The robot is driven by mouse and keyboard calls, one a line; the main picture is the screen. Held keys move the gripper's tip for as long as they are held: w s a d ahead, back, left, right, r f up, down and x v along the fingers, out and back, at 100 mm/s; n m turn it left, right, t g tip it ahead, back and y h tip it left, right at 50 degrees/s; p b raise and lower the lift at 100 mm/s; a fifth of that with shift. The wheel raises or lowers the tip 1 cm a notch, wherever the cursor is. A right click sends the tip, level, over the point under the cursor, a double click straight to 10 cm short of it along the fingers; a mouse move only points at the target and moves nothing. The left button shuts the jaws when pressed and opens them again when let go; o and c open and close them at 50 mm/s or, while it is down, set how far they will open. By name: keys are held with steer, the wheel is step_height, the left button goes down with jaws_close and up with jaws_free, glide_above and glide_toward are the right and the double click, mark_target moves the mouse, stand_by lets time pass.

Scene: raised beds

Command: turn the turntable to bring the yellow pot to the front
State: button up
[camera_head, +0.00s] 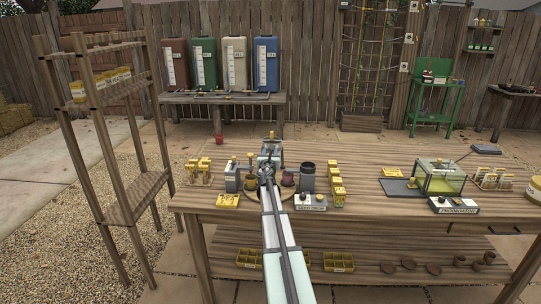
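The turntable (256,195) is a round wooden disc on the near left part of the workbench, largely covered by my arm. A small dark yellowish pot (251,184) shows on its left side. A dark reddish pot (288,179) shows on its right side. I cannot tell for sure which pot is the yellow one, and any pot behind my arm is hidden. My gripper (267,170) is above the middle of the turntable, seen from behind. Its fingertips are too small and covered to tell whether they are open or touch anything.
A grey box (232,178) stands close on the turntable's left, and a dark cylinder (307,177) close on its right. A white control box (311,202) sits at front right. Yellow blocks (338,190) stand farther right. The bench middle (370,205) is clear.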

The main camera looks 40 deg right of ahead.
steer(key=o, duration=1)
steer(key=v, duration=1.4)
steer(key=shift+c, duration=0.2)
